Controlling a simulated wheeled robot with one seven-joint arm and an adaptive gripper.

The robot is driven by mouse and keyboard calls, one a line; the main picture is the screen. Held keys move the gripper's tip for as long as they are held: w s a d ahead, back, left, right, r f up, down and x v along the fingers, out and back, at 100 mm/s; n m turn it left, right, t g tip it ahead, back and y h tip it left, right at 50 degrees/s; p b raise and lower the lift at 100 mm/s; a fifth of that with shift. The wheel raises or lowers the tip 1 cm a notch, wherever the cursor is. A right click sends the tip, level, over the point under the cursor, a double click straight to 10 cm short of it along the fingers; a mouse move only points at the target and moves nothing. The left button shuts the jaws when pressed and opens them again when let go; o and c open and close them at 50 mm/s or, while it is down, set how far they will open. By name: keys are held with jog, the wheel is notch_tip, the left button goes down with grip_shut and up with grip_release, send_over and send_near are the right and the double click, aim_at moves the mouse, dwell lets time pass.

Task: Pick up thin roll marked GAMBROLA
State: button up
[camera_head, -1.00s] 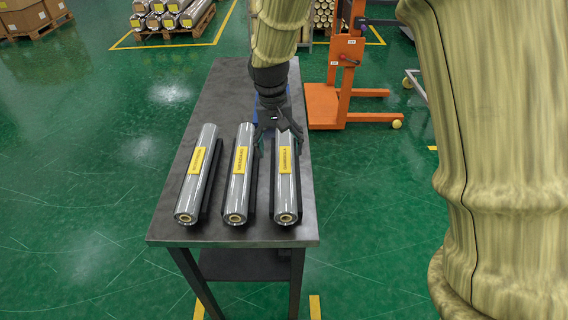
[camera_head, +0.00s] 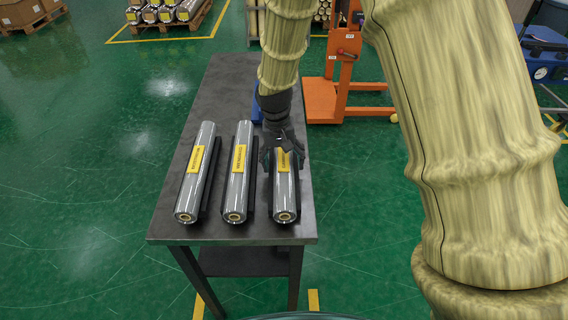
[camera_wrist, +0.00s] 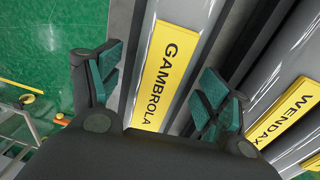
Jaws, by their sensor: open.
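The thin silver roll (camera_head: 285,198) with the yellow label lies on the right of three rolls on the dark table. In the wrist view its yellow label (camera_wrist: 162,80) reads GAMBROLA. My gripper (camera_head: 283,158) is over the far part of this roll, its fingers on either side of it. In the wrist view my gripper (camera_wrist: 158,88) is open, with the label between the teal finger pads. I cannot tell whether the pads touch the roll. The far end of the roll is hidden behind my gripper.
The middle roll (camera_head: 237,190), labelled WENDAX in part, and the left roll (camera_head: 195,190) lie close by in black cradles. The table's bare top (camera_head: 225,90) is clear behind them. An orange lift (camera_head: 325,95) stands beyond the table's right edge.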

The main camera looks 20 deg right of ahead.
jog(key=c, duration=1.5)
jog(key=shift+r, duration=0.1)
